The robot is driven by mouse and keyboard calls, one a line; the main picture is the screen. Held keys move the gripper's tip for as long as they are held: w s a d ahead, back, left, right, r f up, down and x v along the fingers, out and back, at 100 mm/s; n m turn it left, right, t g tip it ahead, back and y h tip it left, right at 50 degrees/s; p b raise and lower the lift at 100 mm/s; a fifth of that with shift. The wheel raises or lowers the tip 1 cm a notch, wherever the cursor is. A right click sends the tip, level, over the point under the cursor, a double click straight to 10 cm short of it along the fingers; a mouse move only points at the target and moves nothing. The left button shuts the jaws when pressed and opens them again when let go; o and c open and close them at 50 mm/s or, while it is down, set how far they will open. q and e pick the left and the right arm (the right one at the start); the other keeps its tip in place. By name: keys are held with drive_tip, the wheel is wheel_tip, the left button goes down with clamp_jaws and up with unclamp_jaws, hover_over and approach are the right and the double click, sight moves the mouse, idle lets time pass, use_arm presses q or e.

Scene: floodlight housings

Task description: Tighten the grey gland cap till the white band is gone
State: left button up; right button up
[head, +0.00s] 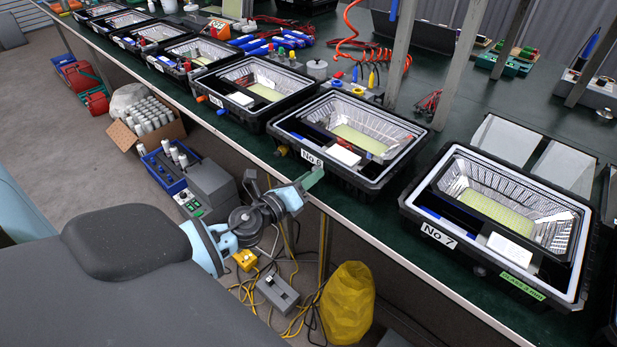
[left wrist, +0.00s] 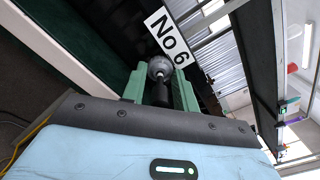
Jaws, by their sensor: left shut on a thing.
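The grey gland cap (left wrist: 160,68) shows in the left wrist view as a small round piece just below the "No 6" label (left wrist: 173,36). My left gripper (left wrist: 159,82) has its green fingers on either side of it and is shut on it. A dark cylindrical part lies between the fingers on the near side. I cannot make out a white band. In the head view my left gripper (head: 313,179) is at the front wall of the No 6 floodlight housing (head: 372,183), under its label; the cap is hidden there. My right gripper is not in view.
The No 7 housing (head: 436,209) stands to the right, and several more housings stand in a row to the left on the green bench. Below are a yellow bag (head: 348,303), cables, a grey box (head: 278,292) and a carton of white bottles (head: 146,130).

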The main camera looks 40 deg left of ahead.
use_arm(q)
drive_tip(key=m+p, duration=0.1)
drive_tip(key=m, duration=0.5)
drive_tip(key=shift+m, duration=1.2)
drive_tip(key=o, duration=1)
